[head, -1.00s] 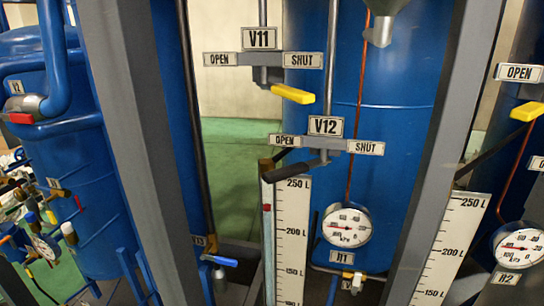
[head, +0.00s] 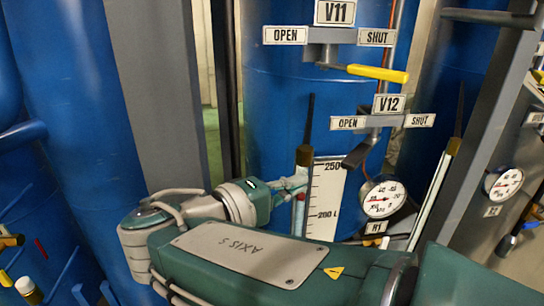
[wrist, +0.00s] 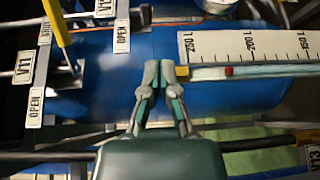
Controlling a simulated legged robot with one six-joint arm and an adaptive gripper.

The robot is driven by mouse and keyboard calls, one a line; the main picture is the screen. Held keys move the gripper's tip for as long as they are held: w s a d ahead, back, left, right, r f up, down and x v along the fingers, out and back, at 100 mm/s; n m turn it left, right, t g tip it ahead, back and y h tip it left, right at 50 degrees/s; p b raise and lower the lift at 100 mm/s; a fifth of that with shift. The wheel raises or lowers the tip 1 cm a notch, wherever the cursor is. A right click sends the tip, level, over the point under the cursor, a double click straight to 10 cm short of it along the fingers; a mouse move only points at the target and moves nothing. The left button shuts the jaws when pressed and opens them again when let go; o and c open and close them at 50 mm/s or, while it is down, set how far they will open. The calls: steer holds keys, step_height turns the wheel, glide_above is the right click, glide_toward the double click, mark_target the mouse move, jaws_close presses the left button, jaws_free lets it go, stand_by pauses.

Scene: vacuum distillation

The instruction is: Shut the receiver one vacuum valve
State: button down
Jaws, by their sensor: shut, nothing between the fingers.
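Two valves are on the blue receiver (head: 285,100) beside the R1 label (head: 375,228). V11 (head: 335,12) has a yellow handle (head: 378,73) pointing toward its SHUT plate. V12 (head: 389,104) has a dark handle (head: 357,155) slanting down and left, toward its OPEN side. My gripper (head: 300,182) is below and left of both valves, by the level scale, and apart from the handles. In the wrist view my gripper (wrist: 157,70) has its fingers together and empty.
The level scale (head: 325,190) and its tube stand close to my gripper. The R1 gauge (head: 382,197) is to the right, below V12. Grey frame posts (head: 150,90) flank the receiver. Another gauge, R2 (head: 503,182), is farther right.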

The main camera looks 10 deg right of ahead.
glide_toward(364, 142)
steer(key=w+d+f, duration=0.1)
steer(key=w+d, duration=0.1)
steer(key=shift+s+f, duration=0.15)
stand_by(0.5)
steer(key=shift+a, duration=0.1)
